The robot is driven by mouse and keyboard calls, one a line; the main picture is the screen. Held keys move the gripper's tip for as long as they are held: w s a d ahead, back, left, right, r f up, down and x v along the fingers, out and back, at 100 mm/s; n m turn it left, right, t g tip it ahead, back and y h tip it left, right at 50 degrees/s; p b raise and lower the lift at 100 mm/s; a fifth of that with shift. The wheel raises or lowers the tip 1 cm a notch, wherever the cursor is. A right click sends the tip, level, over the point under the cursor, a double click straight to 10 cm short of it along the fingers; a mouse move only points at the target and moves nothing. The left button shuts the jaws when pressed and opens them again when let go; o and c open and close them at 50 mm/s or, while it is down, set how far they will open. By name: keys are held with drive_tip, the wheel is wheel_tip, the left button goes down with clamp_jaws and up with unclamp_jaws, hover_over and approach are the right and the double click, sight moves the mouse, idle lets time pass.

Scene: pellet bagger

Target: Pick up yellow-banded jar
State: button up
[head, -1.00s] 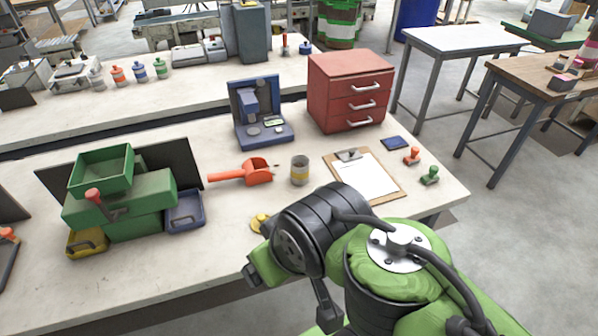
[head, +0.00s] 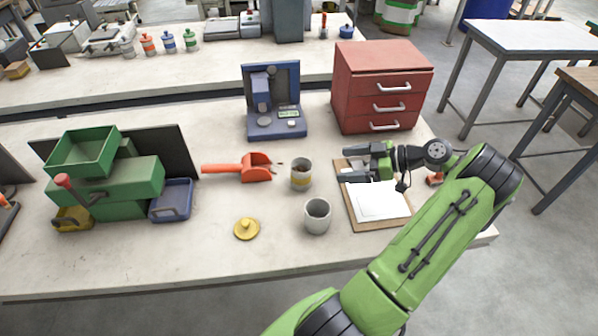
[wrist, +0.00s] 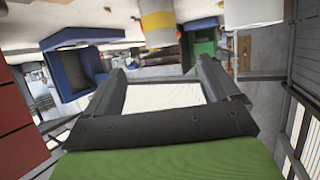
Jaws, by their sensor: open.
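The yellow-banded jar (head: 301,174) stands upright on the bench, a grey open-topped jar with a yellow band low on its side. It shows at the top of the wrist view (wrist: 158,22). My gripper (head: 345,163) is open and empty, to the right of the jar, above the clipboard. Its two fingers point left toward the jar, with a gap between them and it. In the wrist view, the jar lies beyond the open fingers (wrist: 164,72).
A plain grey jar (head: 317,216) stands in front of the banded jar. A yellow lid (head: 246,229) and an orange scoop (head: 236,168) lie to the left. Behind are a blue device (head: 272,105) and red drawers (head: 382,88). The clipboard (head: 385,213) lies under my gripper.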

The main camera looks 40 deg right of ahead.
sight(295, 168)
drive_tip(key=b+x, duration=0.1)
drive_tip(key=x, duration=1.4)
drive_tip(key=shift+w+a+b, duration=0.3)
drive_tip(key=shift+b, duration=0.05)
drive_tip(key=shift+r, duration=0.15)
drive_tip(key=c, duration=1.3)
